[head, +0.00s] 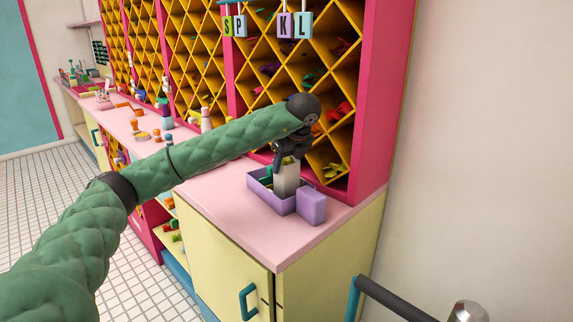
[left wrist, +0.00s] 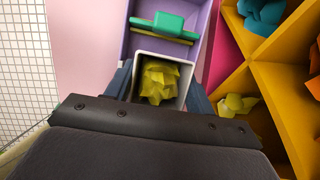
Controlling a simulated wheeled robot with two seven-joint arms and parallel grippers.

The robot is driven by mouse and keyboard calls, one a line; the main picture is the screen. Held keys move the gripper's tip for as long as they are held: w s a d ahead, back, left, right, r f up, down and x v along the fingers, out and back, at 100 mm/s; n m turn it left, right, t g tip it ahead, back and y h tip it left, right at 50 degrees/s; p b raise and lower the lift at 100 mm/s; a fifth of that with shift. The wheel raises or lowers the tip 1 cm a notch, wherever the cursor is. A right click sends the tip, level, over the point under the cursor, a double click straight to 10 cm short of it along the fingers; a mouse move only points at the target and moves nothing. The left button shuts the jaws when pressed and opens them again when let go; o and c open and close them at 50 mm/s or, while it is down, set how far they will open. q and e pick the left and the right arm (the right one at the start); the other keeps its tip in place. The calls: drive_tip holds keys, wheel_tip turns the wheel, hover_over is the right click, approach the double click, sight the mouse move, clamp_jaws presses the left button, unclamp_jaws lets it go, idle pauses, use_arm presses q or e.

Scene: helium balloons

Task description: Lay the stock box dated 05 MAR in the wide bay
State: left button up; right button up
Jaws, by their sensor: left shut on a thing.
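My left gripper (head: 287,160) is shut on a white open-topped box (head: 287,180), held upright at the purple tray (head: 262,198) on the pink counter. In the left wrist view the white box (left wrist: 140,57) sits between the fingers, with crumpled yellow pieces inside. The purple tray (left wrist: 207,40) lies beyond it there, with a green item (left wrist: 160,24) in one bay. I cannot tell whether the box touches the tray floor. No date is readable on it. The wide bay cannot be told apart. My right gripper is not in view.
A lilac block-like box (head: 311,206) stands against the tray's right end. Yellow diamond-shaped shelving (head: 270,60) with coloured items rises close behind. Lettered tags (head: 295,25) hang above. The counter front (head: 255,235) is clear. Bottles and other small items (head: 160,115) stand farther left.

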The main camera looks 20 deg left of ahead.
use_arm(q)
drive_tip(key=shift+f, duration=0.2)
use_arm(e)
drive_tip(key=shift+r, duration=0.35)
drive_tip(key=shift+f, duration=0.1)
use_arm(q)
drive_tip(key=shift+f, duration=0.1)
drive_tip(key=o, duration=1.4)
drive_tip(key=shift+c, duration=0.2)
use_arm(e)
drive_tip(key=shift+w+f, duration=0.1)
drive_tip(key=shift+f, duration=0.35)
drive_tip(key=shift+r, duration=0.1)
